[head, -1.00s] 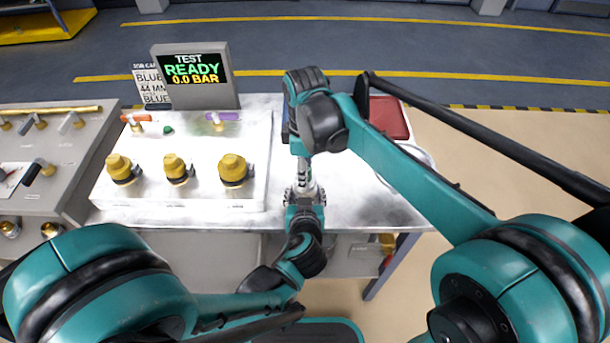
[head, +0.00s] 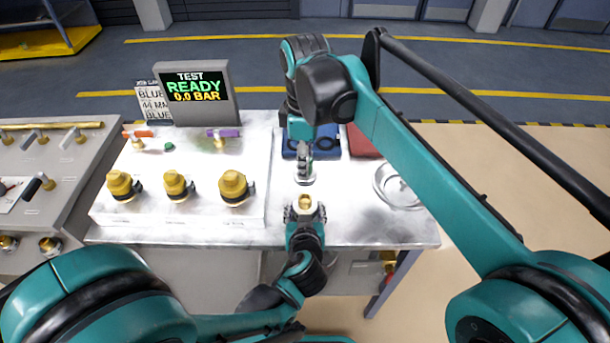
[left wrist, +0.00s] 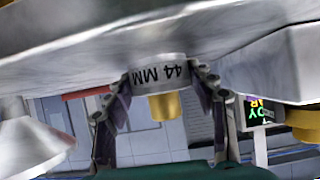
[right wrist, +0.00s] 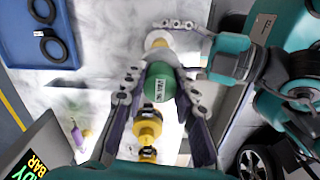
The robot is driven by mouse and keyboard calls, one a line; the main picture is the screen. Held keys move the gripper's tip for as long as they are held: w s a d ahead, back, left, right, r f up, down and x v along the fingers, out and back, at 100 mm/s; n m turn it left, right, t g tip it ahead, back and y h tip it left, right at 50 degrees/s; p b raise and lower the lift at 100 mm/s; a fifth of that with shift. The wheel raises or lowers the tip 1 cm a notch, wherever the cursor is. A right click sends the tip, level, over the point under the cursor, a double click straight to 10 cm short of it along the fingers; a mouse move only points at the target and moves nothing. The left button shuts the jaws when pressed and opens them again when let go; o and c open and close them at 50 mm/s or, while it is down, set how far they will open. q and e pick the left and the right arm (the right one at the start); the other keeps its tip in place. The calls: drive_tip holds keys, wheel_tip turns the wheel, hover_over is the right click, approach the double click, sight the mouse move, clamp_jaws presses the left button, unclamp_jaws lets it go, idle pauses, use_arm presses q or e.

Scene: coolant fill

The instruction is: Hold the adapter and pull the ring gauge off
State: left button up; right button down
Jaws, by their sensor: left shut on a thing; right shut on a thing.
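My left gripper (head: 305,212) is shut on the adapter, a pale grey collar (left wrist: 158,76) marked "44 MM" with a brass stub (left wrist: 166,106). The brass top (head: 305,202) shows between the fingers in the head view, above the front of the bench. My right gripper (head: 304,170) is shut on a green cylinder with a white label, apparently the ring gauge (right wrist: 160,82). A grey round end (head: 305,180) shows below the right fingers. The adapter (right wrist: 158,39) is apart from the gauge, with a visible gap. The gauge's bore is hidden.
A white block (head: 180,213) with brass fittings stands left, with a test screen (head: 196,93) behind it. A blue tray (right wrist: 28,20) holds black O-rings. A red tray (head: 362,141) and a round metal dish (head: 399,186) are at right. The front bench surface is largely clear.

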drive_tip(key=shift+r, duration=2.35)
use_arm(q)
drive_tip(key=o, duration=1.1)
drive_tip(key=v, duration=1.2)
